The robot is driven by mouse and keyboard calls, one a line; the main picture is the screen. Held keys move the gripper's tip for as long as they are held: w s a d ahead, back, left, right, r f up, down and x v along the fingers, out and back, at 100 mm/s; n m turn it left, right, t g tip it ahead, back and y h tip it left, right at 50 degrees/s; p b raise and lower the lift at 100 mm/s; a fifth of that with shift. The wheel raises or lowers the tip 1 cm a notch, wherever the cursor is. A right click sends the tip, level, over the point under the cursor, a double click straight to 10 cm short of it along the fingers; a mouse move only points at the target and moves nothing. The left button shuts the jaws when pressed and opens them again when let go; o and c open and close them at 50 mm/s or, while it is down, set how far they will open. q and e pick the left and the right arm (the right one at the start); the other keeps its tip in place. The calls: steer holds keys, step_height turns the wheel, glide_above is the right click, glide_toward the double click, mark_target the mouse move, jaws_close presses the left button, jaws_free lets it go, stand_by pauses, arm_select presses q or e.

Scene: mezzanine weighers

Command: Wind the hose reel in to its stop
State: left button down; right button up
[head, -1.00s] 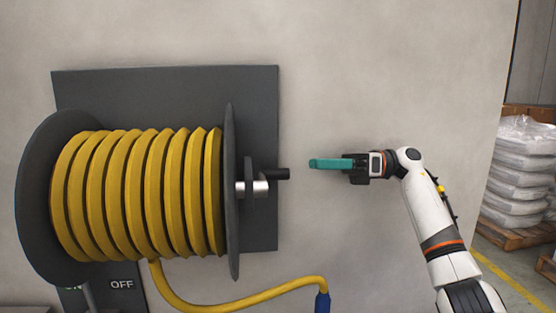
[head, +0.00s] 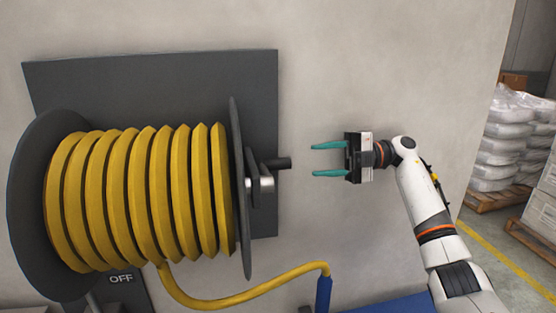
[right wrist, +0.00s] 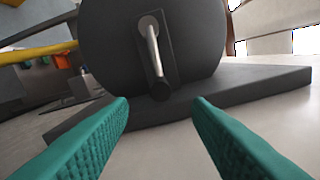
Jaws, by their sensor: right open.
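The hose reel, wound with yellow hose (head: 140,198) between dark grey flanges, is mounted on a dark back plate (head: 150,85) on the wall. Its crank, with a silver hub and a black handle (head: 274,163), sticks out to the right of the near flange. In the right wrist view the crank arm hangs down from the hub and the black handle (right wrist: 160,90) lies ahead between the fingers. My right gripper (head: 314,160) is open and empty, its teal fingers apart to the right of the handle, not touching it. My left gripper is not in view.
The yellow hose's loose end runs below the reel to a blue nozzle (head: 323,293). An OFF label (head: 121,279) shows under the reel. Wrapped sacks (head: 508,140) on a pallet stand far right. The wall between gripper and crank is clear.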

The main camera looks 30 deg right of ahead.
mark_target(278, 164)
steer(key=p+x, duration=0.3)
steer(key=x, duration=0.6)
steer(key=shift+w+a+r, duration=0.1)
steer(key=shift+a, duration=0.15)
steer(key=shift+w+a, duration=0.15)
steer(key=shift+a, duration=0.4)
jaws_close()
